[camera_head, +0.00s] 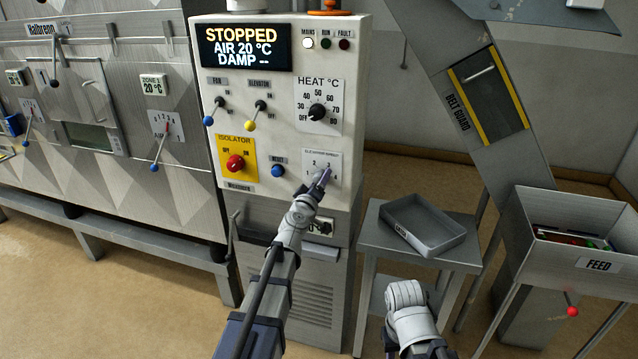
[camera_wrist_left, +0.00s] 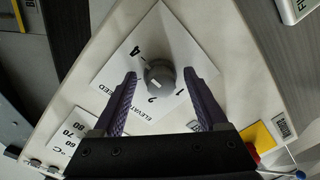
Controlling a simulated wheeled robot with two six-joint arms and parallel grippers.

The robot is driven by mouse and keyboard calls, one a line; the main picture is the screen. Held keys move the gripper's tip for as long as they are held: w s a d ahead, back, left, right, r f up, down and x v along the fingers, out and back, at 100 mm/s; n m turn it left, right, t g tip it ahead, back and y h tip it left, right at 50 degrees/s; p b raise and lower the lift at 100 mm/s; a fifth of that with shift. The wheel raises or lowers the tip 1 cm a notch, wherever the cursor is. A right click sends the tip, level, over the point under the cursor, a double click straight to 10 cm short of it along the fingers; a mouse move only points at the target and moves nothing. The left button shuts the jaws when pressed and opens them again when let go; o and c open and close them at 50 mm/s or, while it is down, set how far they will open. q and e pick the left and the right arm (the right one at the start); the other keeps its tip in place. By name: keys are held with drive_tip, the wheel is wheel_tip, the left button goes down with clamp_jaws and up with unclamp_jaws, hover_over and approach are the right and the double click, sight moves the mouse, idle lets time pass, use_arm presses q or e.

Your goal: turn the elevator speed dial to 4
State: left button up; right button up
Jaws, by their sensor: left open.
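The elevator speed dial is a small dark knob on a white plate (camera_head: 309,160) at the lower right of the control panel. In the head view my left gripper (camera_head: 323,177) covers most of the knob. In the left wrist view the grey knob (camera_wrist_left: 160,76) sits just ahead of and between the fingertips of my left gripper (camera_wrist_left: 160,84). The two fingers are open, one on each side, apart from the knob. A white mark on the knob points roughly toward the 2. The 4 stands at the upper left of the plate. My right arm's white wrist shows at the bottom; its fingers do not.
The heat dial (camera_head: 317,112) is above, the blue reset button (camera_head: 278,170) and red isolator knob (camera_head: 235,162) to the left. The display (camera_head: 244,46) reads STOPPED. A grey tray (camera_head: 428,232) lies on a side table near the feed hopper (camera_head: 575,225).

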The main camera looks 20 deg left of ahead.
use_arm(q)
drive_tip(key=shift+s, duration=0.1)
drive_tip(key=s, duration=0.7)
drive_tip(key=shift+s+r, duration=0.15)
drive_tip(key=shift+s, duration=0.15)
